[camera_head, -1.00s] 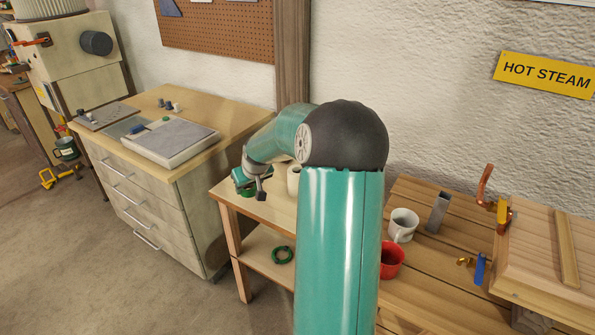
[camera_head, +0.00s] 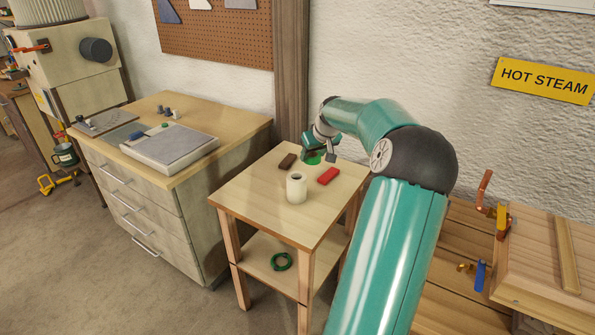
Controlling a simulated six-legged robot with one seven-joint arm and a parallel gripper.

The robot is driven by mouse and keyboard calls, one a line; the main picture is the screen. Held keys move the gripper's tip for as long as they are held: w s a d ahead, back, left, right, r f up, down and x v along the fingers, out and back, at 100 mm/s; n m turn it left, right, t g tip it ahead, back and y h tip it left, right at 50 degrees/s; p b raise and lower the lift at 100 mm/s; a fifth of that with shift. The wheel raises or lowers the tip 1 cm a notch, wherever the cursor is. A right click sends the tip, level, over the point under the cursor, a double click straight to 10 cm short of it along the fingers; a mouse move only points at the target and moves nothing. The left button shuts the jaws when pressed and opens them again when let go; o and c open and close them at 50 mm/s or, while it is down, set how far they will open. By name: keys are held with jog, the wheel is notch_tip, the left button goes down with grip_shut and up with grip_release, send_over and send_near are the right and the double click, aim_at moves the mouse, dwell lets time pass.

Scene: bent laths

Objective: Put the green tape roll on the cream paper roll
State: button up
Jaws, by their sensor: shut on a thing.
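The cream paper roll (camera_head: 296,188) stands upright on the small wooden table, its hollow top facing up. My gripper (camera_head: 321,156) is above the far part of the table, behind and to the right of the paper roll and apart from it. It is shut on a bright green thing, which looks like the green tape roll (camera_head: 312,159). The gripper partly hides it, so its full shape is not clear.
On the small table (camera_head: 250,187), a dark brown block (camera_head: 287,161) and a red block (camera_head: 328,176) lie near the paper roll. A dark green ring (camera_head: 281,261) lies on the lower shelf. A drawer cabinet (camera_head: 150,205) stands at left.

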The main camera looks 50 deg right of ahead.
send_over(295, 175)
jog(key=s, duration=0.2)
jog(key=f, duration=0.7)
jog(key=shift+a, duration=0.35)
jog(key=shift+w+f, duration=0.2)
jog(key=shift+f, duration=1.4)
jog(key=shift+f, duration=0.15)
jog(key=o, duration=1)
jog(key=shift+c, duration=0.2)
